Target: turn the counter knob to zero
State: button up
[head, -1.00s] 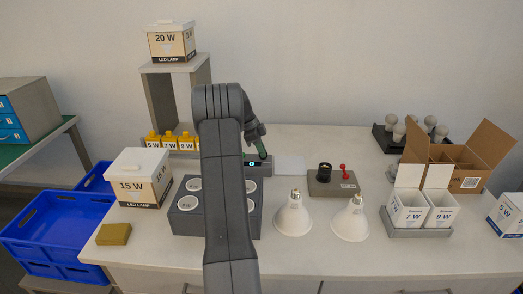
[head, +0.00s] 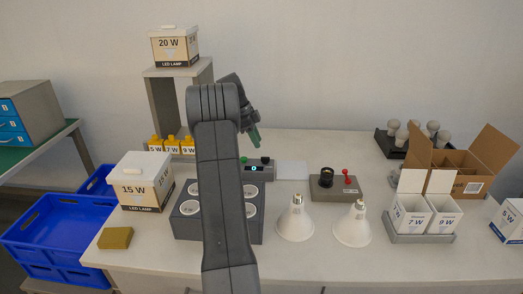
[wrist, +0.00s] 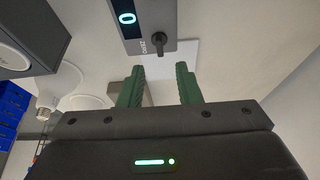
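The counter (head: 257,171) is a dark grey box on the table, just beyond my arm. Its lit display shows a 0, which also reads clearly in the wrist view (wrist: 127,18). My gripper (head: 255,142) is above the counter, apart from the knob. Its green fingers (wrist: 160,75) are open with nothing between them.
A grey socket block (head: 189,222) stands in front of the counter, partly behind my arm. A pale flat plate (head: 292,170) and a test box (head: 337,188) with a red-topped lever lie to the right. Two white lamps (head: 296,222) (head: 353,226) stand in front. A shelf (head: 161,105) rises behind left.

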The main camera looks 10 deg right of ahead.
aim_at(265, 160)
jog(key=v, duration=0.6)
jog(key=shift+r, duration=0.2)
jog(key=shift+f, duration=0.15)
jog(key=x, duration=1.3)
jog(key=shift+d+f, duration=0.15)
jog(key=shift+f, duration=0.1)
